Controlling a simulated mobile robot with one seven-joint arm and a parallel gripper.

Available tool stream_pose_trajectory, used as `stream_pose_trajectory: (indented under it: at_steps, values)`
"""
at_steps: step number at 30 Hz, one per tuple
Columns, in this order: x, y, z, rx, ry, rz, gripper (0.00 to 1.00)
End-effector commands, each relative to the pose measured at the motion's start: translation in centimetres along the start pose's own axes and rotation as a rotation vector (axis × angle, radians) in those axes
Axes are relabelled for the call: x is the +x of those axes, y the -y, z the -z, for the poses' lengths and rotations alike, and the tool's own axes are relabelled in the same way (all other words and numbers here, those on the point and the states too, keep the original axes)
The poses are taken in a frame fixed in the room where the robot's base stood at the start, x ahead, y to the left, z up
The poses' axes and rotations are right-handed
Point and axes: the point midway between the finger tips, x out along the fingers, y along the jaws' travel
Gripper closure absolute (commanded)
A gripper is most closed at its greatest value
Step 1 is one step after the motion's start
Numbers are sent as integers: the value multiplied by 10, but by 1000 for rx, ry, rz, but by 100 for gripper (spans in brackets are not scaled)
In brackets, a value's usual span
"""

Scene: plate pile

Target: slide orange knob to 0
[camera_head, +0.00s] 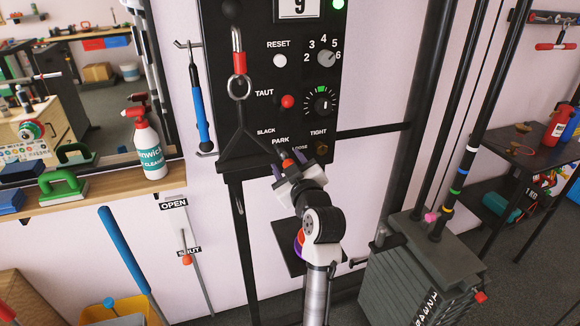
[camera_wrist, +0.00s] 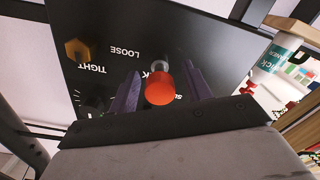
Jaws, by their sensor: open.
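An orange-red knob (camera_wrist: 160,89) on a grey stem sticks out of the black panel. It sits between the two purple-grey fingers of my gripper (camera_wrist: 161,80) in the wrist view, with a gap on each side. In the head view the knob (camera_head: 288,163) shows partly between the fingertips, just below the PARK label. My gripper (camera_head: 290,169) is open around it, close to the panel (camera_head: 265,100). I see no 0 mark by the knob; part of the panel there is hidden by my gripper.
A brown hex knob (camera_head: 321,149) lies right of my gripper, between TIGHT and LOOSE. A red button (camera_head: 288,101) and a dial (camera_head: 320,103) are above. A metal handle (camera_head: 239,85) hangs at the panel's left. A weight stack (camera_head: 420,270) stands lower right.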

Motion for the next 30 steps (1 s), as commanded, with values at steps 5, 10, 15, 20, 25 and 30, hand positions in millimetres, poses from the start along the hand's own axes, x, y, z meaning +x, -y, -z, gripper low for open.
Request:
stream_pose_trajectory:
  at_steps: [5,10,15,20,25,30]
  values:
    - [-14,0,-2,0,-1,-2,51]
    - [-49,1,-4,-1,-1,-5,51]
    - [-89,1,-4,-1,0,-4,51]
    - [-118,0,-2,-1,1,-3,51]
    - [-135,0,-1,0,0,-1,51]
    - [-139,0,0,1,1,0,51]
